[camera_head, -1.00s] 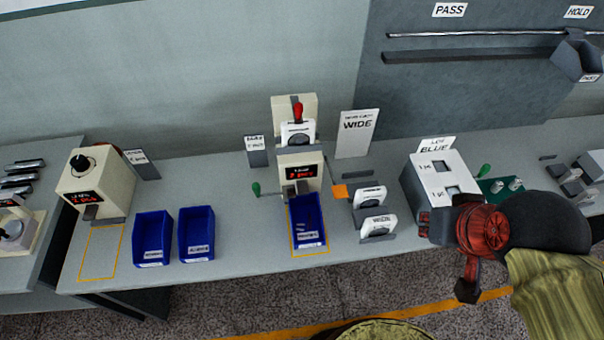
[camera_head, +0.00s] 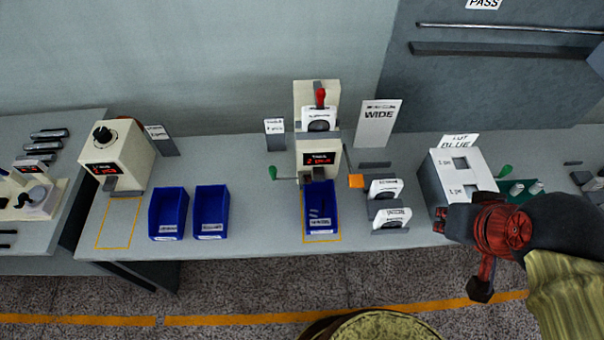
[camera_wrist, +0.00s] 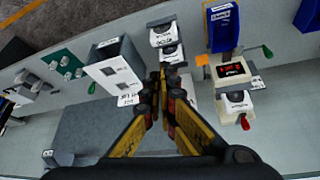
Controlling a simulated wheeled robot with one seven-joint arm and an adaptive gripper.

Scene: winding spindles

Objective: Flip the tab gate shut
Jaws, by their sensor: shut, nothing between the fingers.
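An orange tab (camera_head: 356,181) sticks out at the right side of the cream spindle machine (camera_head: 320,146), above a blue bin (camera_head: 320,212). The tab also shows in the wrist view (camera_wrist: 201,60), left of the machine's red display. I cannot tell from its angle whether the gate is open or shut. My gripper (camera_head: 441,219) is over the bench's right part, in front of the cream box marked BLUE, well right of the tab. In the wrist view my gripper's fingertips (camera_wrist: 164,74) are together and empty, apart from the tab.
White label holders (camera_head: 384,190) stand between the tab and my gripper. A green-knobbed lever (camera_head: 273,173) is left of the machine. Two blue bins (camera_head: 168,213) and another machine (camera_head: 118,160) stand further left. A WIDE sign (camera_head: 379,121) stands behind. Bare bench lies between the bins and the machine.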

